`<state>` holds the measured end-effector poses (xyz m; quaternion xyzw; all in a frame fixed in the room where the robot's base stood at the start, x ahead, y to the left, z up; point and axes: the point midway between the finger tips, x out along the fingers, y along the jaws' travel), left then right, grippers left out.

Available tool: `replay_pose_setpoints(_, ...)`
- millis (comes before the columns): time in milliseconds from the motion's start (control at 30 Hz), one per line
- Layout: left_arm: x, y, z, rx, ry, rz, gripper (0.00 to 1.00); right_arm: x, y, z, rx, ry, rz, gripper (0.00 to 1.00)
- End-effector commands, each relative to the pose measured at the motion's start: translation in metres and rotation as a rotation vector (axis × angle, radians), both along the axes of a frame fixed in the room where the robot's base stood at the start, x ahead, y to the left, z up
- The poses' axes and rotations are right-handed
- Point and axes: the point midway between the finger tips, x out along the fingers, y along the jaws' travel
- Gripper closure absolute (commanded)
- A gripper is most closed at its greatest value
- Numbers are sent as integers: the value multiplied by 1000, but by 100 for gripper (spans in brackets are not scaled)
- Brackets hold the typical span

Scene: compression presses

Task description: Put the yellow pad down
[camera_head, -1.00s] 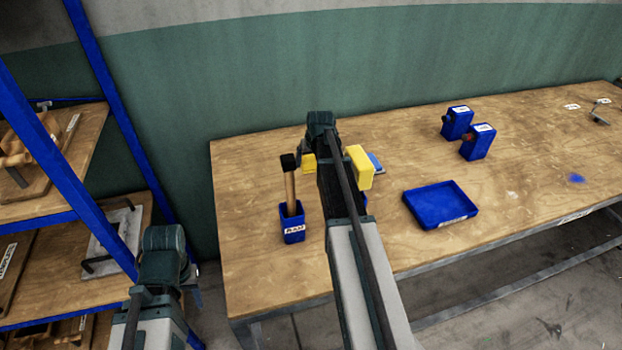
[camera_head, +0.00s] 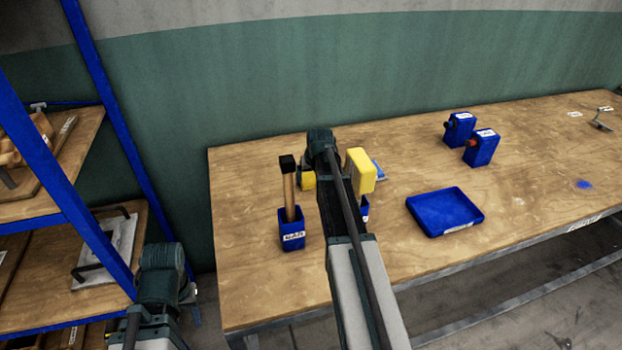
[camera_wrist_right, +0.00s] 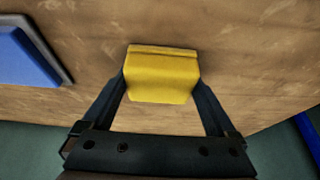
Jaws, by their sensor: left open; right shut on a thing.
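The yellow pad (camera_wrist_right: 160,75) is a block gripped between the fingers of my right gripper (camera_wrist_right: 161,88) in the right wrist view. In the head view, part of the yellow pad (camera_head: 308,179) shows just left of my right arm, low over the table's back left part. My arm hides the rest of it and most of the gripper. I cannot tell whether the pad touches the wood. My left gripper (camera_head: 188,291) is open and empty, low at the left beside the shelf, off the table.
A blue bin (camera_head: 292,238) holding a hammer stands left of my arm. Another yellow block (camera_head: 361,172) shows right of it, above a partly hidden blue bin (camera_head: 365,209). A flat blue piece (camera_wrist_right: 28,55) lies nearby. A blue tray (camera_head: 445,211) sits right, with clear wood around it.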

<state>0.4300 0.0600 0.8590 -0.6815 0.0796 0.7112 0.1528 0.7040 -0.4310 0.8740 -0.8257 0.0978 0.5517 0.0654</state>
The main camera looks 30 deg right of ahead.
Motion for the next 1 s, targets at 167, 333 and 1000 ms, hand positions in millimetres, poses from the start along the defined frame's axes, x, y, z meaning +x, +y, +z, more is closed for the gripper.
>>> replay_pose_setpoints(167,0,0,-2,0,0,0,50,0,0,-2,0,0,0,0)
replay_pose_setpoints(333,0,0,-2,0,0,0,50,0,0,-2,0,0,0,0)
replay_pose_setpoints(1000,0,0,63,0,0,0,50,-23,6,63,0,0,-1,0)
